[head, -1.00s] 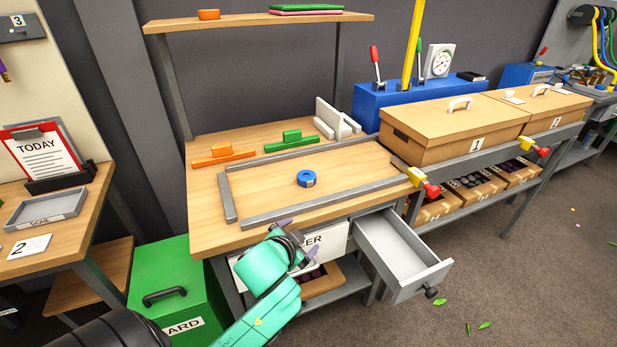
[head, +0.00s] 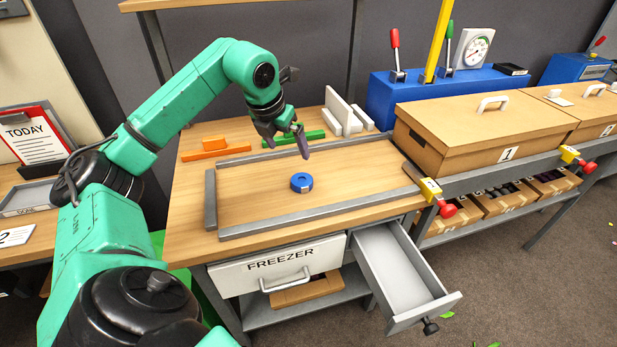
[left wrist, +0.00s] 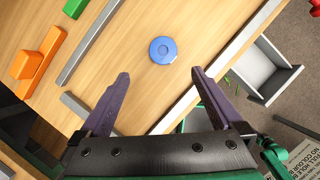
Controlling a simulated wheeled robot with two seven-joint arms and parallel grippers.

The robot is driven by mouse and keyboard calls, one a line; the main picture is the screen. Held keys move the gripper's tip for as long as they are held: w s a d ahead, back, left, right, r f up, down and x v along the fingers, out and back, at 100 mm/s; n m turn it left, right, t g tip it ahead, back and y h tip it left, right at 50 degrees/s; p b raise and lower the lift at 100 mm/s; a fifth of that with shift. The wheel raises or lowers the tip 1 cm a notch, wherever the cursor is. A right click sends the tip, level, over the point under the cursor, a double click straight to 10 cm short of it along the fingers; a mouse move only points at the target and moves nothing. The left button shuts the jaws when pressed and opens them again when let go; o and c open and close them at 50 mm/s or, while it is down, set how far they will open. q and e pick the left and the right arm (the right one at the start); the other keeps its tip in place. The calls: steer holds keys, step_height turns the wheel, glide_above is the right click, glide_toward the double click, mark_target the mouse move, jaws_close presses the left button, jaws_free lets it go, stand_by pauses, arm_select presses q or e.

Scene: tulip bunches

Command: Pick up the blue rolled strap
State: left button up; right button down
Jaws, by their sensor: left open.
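The blue rolled strap (head: 301,182) is a small round roll lying flat on the wooden bench top (head: 245,195), inside a frame of grey metal bars. It also shows in the left wrist view (left wrist: 163,50), beyond and between the two fingertips. My left gripper (head: 288,142) is open and empty, above the bench and on the far side of the strap in the head view. Its dark fingers are spread in the left wrist view (left wrist: 160,76) and do not touch the strap. My right gripper is not in view.
Grey bars (head: 320,211) edge the work area. Orange (head: 215,147) and green (head: 294,138) blocks and a white bracket (head: 347,113) stand behind it. A cardboard box marked 1 (head: 470,140) is at right. A grey drawer (head: 398,270) stands open below the bench front.

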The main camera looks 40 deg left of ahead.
arm_select(q)
steer(key=p, duration=0.1)
glide_toward(302, 179)
steer(key=p+x, duration=0.2)
steer(key=x, duration=0.6)
steer(key=shift+f, duration=0.15)
steer(key=shift+w+f, duration=0.1)
steer(key=shift+f, duration=0.05)
steer(key=c, duration=1.3)
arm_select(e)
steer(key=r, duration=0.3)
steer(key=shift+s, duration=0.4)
